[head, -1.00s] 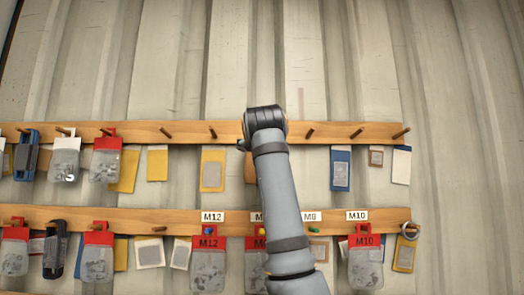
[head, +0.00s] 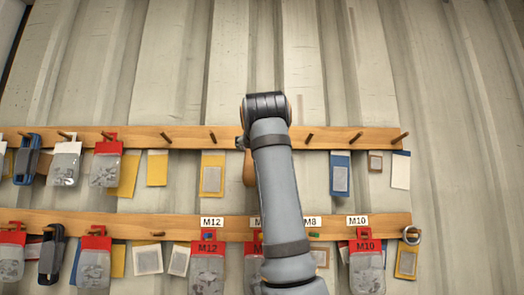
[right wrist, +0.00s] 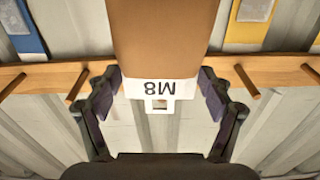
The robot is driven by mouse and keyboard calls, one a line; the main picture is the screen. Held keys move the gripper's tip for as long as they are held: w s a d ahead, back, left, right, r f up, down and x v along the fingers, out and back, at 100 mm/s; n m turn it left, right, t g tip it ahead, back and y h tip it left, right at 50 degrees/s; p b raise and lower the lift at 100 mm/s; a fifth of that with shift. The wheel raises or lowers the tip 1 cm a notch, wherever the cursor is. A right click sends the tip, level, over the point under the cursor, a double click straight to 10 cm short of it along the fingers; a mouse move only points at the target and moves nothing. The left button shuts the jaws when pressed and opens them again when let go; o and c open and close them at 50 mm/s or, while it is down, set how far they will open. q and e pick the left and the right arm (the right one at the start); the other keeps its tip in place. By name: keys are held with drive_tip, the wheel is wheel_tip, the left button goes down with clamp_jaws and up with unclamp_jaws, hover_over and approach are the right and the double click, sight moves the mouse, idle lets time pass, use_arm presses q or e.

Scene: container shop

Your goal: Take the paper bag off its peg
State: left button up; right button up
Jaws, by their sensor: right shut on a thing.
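The paper bag (right wrist: 165,35) is brown with a white M8 label, upside down in the right wrist view. A white tab with a small hole sticks out from the label end. My right gripper (right wrist: 160,88) is shut on the bag's label end, one finger on each side. Something brownish shows in the hole; I cannot tell whether the peg passes through it. My left gripper is out of view.
A wooden rail (head: 185,139) with bare pegs (head: 165,137) beside the bag runs along the corrugated wall. A lower rail (head: 130,226) holds more bags and labels. Yellow and blue cards hang behind.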

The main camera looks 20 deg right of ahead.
drive_tip(key=shift+s, duration=0.1)
drive_tip(key=shift+b+v, duration=1.25)
drive_tip(key=shift+v, duration=1.2)
